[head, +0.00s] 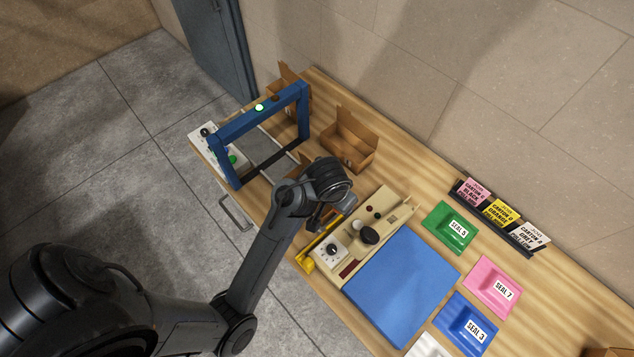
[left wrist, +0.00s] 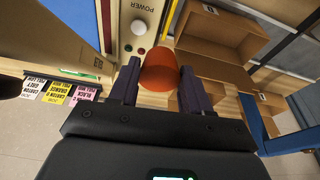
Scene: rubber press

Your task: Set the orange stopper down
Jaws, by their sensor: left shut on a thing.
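The orange stopper (left wrist: 159,70) is between the two fingers of my left gripper (left wrist: 160,88) in the left wrist view. The gripper is shut on it. Behind the stopper in that view is the edge of the beige machine with its POWER label and a wooden strip of table. In the head view my left arm reaches over the table, and my left gripper (head: 325,217) is mostly hidden by its own wrist, next to the beige machine (head: 335,252). The stopper cannot be made out in the head view. My right gripper is not in view.
A blue frame (head: 222,155) stands at the table's far left. Open cardboard cartons (head: 349,140) stand behind my wrist. A blue mat (head: 400,285) lies beside the machine. Green (head: 436,237), pink (head: 474,278) and blue (head: 447,323) seal trays line the right. A card holder (head: 487,226) stands near the wall.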

